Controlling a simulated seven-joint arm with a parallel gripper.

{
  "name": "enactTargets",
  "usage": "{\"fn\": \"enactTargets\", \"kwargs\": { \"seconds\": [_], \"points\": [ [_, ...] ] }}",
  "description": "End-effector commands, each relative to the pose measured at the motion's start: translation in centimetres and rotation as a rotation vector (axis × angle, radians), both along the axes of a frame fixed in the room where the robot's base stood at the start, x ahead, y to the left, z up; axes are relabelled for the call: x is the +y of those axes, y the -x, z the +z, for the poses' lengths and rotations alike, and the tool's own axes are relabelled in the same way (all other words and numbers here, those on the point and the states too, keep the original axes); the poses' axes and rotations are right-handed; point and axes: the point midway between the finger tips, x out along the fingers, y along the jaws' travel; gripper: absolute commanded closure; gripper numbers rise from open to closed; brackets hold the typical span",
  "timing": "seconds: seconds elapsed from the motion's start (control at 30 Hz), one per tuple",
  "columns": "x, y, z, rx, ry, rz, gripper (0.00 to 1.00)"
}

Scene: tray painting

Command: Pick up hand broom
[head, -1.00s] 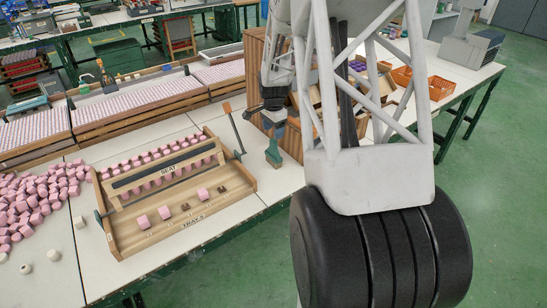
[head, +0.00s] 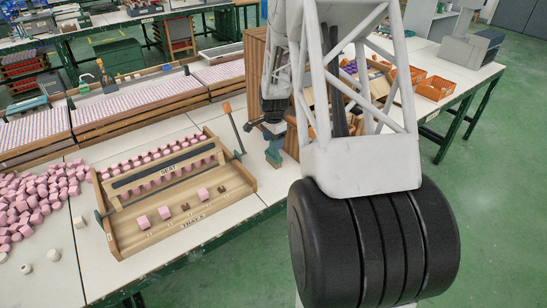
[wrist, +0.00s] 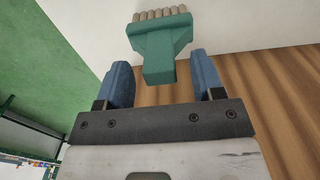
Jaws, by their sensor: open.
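The hand broom (head: 274,153) is green with pale tan bristles (wrist: 162,14). In the head view it stands on the white table beside a wooden rack, just below my gripper (head: 272,133). In the wrist view the broom (wrist: 160,45) is ahead, and its narrow handle end (wrist: 159,72) points back between my gripper's two blue fingers (wrist: 160,68). The gripper is open, with a gap showing on each side of the handle. How far the handle reaches in depth between the fingers is hard to tell.
The wooden rack (head: 291,138) stands close to the broom. Bare white table (head: 262,183) lies in front of the broom.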

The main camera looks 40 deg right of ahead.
Motion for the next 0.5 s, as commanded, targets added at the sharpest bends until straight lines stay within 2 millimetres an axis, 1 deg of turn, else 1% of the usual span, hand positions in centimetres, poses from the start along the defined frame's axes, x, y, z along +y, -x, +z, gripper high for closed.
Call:
{"fn": "enactTargets", "kwargs": {
  "seconds": [0.1,0.2,0.3,0.5],
  "points": [
    [0.0,0.0,-1.5,0.001,-0.001,0.0,0.38],
    [0.0,0.0,-2.3,0.001,-0.001,0.0,0.38],
    [0.0,0.0,-2.6,-0.001,0.0,0.0,0.38],
    [0.0,0.0,-2.7,-0.001,0.0,0.0,0.38]
  ]
}}
